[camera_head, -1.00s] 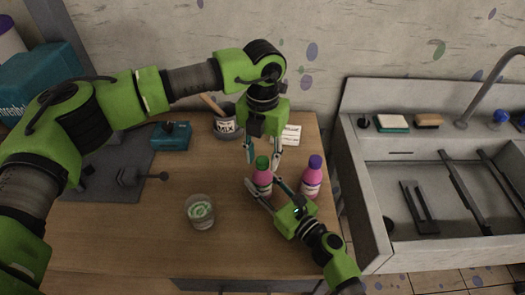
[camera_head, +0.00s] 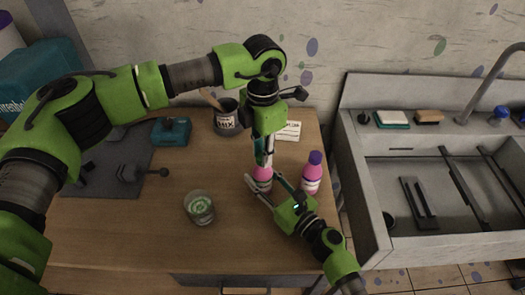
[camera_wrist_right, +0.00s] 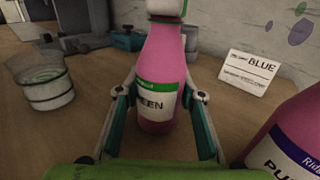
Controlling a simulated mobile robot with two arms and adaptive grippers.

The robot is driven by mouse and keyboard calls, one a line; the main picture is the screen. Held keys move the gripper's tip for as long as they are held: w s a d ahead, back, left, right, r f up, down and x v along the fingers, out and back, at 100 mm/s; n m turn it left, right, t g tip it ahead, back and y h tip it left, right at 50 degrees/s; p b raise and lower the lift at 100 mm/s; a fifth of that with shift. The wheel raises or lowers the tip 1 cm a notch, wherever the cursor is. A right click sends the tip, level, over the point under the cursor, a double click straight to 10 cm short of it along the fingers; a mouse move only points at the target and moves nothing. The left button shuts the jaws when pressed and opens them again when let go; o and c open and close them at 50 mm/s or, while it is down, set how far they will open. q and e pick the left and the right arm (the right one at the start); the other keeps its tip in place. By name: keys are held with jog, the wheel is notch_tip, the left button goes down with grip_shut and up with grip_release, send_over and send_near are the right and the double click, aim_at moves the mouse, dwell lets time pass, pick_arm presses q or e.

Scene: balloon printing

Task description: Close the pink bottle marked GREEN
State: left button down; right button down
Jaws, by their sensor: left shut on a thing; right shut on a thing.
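The pink bottle marked GREEN (camera_head: 262,181) stands upright on the table; its label reads "EEN" in the right wrist view (camera_wrist_right: 158,98). My right gripper (camera_head: 267,187) is shut on its body, one finger on each side. My left gripper (camera_head: 264,158) points down from above and is shut at the bottle's top, on the green cap. The fingers hide most of the cap in the head view. The cap's top is out of frame in the right wrist view, so I cannot tell how tightly it sits on the neck.
A second pink bottle with a purple cap (camera_head: 312,175) stands close on the right. A glass with green content (camera_head: 199,208) stands to the left. A MIX pot (camera_head: 227,121) and a card reading BLUE (camera_wrist_right: 249,72) are behind. A sink (camera_head: 430,195) is at the right.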

pick_arm(q)
jog(key=m, duration=0.4)
jog(key=c, duration=1.7)
grip_release()
notch_tip(320, 180, up, 12)
pick_arm(e)
jog(key=c, duration=1.3)
grip_release()
